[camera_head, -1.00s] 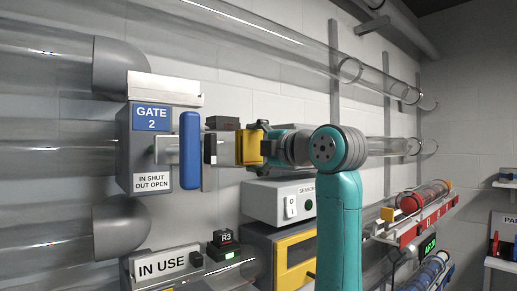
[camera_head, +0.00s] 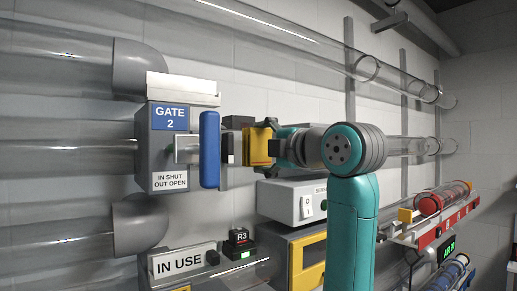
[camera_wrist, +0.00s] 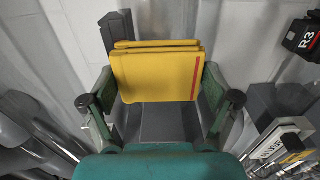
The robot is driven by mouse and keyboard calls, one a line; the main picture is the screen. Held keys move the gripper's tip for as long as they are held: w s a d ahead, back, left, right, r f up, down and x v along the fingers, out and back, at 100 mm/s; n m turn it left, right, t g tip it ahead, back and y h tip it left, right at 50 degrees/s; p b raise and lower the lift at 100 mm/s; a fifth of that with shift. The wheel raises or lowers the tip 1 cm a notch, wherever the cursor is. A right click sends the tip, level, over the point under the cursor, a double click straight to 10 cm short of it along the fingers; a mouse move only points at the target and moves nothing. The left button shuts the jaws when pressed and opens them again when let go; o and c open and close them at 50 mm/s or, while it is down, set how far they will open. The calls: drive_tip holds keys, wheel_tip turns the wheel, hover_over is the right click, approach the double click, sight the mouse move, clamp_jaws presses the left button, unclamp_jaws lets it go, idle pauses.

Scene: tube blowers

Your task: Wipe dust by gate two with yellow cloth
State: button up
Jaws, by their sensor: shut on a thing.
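The yellow cloth (camera_head: 257,146) is a folded pad with a red stripe that shows in the wrist view (camera_wrist: 155,75). My gripper (camera_head: 275,147) is shut on it, with a green finger at each side of the pad in the wrist view (camera_wrist: 158,92). Gate two is a grey box (camera_head: 142,150) labelled "GATE 2" and "IN SHUT OUT OPEN", left of my gripper. Its blue upright handle (camera_head: 209,150) stands between the box and the cloth. I cannot make out the dust, nor tell whether the cloth touches the wall.
Clear tubes (camera_head: 70,155) run along the wall. Below my gripper are a grey switch box (camera_head: 285,200), a yellow-framed box (camera_head: 308,262), an "IN USE" sign (camera_head: 180,262) and a black R3 block (camera_head: 239,243). A red-railed rack (camera_head: 440,228) is at right.

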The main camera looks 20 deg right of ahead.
drive_tip(key=shift+v, duration=2.2)
drive_tip(key=v, duration=0.3)
drive_tip(key=shift+x, duration=3.55)
drive_tip(key=shift+x, duration=0.95)
drive_tip(key=shift+d, duration=0.15)
